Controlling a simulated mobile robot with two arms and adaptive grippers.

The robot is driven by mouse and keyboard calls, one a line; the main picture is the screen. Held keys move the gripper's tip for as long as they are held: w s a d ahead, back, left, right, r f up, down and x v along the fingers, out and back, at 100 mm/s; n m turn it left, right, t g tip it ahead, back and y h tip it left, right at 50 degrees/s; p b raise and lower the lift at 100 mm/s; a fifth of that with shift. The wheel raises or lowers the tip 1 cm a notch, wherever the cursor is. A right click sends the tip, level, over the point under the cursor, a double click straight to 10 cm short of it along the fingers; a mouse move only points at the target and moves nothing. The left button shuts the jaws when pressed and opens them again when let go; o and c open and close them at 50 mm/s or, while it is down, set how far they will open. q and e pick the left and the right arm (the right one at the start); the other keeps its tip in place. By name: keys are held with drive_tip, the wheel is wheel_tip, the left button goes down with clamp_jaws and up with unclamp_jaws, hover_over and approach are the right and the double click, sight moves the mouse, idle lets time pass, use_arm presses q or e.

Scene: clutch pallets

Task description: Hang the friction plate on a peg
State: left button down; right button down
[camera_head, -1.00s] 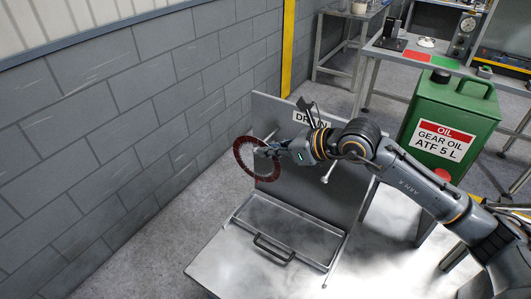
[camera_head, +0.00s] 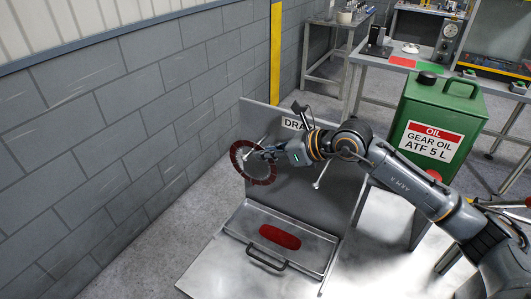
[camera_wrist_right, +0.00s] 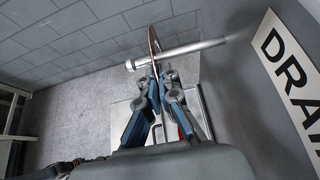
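The friction plate (camera_head: 261,181) is a thin red-brown ring, upright in front of the grey drain panel (camera_head: 337,161). My right gripper (camera_head: 267,154) is at its right side. In the right wrist view, the plate (camera_wrist_right: 152,44) shows nearly edge-on, with its edge between the close fingertips of the right gripper (camera_wrist_right: 157,78). A metal peg (camera_wrist_right: 190,49) sticks out from the panel and its capped end shows beyond the plate; it appears to pass through the ring. Contact between plate and peg is not clear. Another peg (camera_head: 321,174) shows lower right. My left gripper is out of view.
A metal tray with a handle (camera_head: 266,259) lies below the panel, with a red oval patch (camera_head: 280,237) in it. A green oil can (camera_head: 437,120) stands at right. A grey block wall (camera_head: 130,130) is at left. A workbench (camera_head: 400,62) stands behind.

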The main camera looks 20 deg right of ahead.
drive_tip(key=c, duration=1.4)
unclamp_jaws()
drive_tip(key=shift+c, duration=0.2)
drive_tip(key=v, duration=0.7)
drive_tip(key=shift+b, duration=0.35)
drive_tip(key=shift+f, duration=0.1)
